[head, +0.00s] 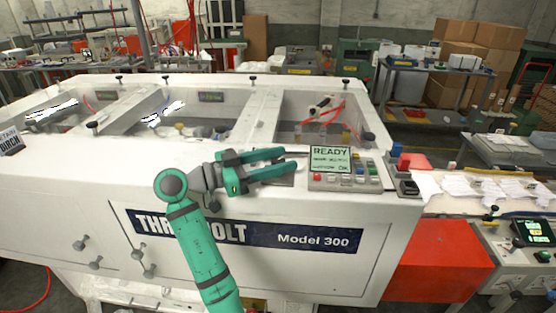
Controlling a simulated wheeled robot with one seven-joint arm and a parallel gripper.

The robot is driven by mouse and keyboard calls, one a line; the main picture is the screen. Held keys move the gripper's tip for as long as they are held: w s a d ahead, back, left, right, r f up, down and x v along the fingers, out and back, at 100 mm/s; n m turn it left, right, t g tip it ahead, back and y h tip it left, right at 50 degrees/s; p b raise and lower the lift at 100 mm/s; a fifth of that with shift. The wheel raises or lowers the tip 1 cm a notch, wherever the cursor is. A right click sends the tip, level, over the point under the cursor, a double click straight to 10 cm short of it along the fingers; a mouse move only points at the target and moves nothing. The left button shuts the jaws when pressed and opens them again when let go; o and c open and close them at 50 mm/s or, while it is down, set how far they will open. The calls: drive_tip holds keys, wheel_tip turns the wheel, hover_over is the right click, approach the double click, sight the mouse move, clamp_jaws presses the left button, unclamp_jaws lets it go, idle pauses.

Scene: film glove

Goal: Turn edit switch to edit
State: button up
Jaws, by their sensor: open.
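A small control panel (343,182) sits on top of the white machine near its front right. Its screen (331,159) reads READY, with smaller lines I cannot read clearly. Several small coloured buttons or switches line its lower edge and right side. I cannot tell which of them is the edit switch or how it is set. My teal gripper (289,159) is open and empty, just left of the panel. Its fingers point right toward the panel, and it appears apart from it.
The white machine (160,160) marked Model 300 fills the middle, with open bays along its back. A black block (408,186) with red parts stands at its right end. White cloths (470,189) lie on a conveyor to the right. A red box (440,257) sits below.

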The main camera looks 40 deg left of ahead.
sight(283, 158)
drive_tip(key=shift+s, duration=0.1)
drive_tip(key=v, duration=1)
drive_tip(key=shift+s+a, duration=0.2)
drive_tip(key=shift+s, duration=0.05)
drive_tip(key=shift+w+d+f+n+y, duration=0.2)
drive_tip(key=shift+n+y, duration=0.1)
drive_tip(key=shift+y, duration=0.2)
drive_tip(key=d+n+y, duration=0.1)
drive_tip(key=w+d+n+t+y, duration=0.1)
drive_tip(key=y, duration=0.1)
drive_tip(key=w+d+n+y, duration=0.1)
drive_tip(key=shift+d+f+t+y, duration=0.1)
drive_tip(key=shift+d+t+y, duration=0.05)
drive_tip(key=shift+t+y, duration=0.2)
drive_tip(key=shift+d+t, duration=0.25)
drive_tip(key=w, duration=0.3)
drive_tip(key=w+d, duration=0.1)
drive_tip(key=w, duration=0.3)
drive_tip(key=w+d, duration=0.1)
drive_tip(key=w, duration=0.2)
drive_tip(key=shift+w, duration=0.4)
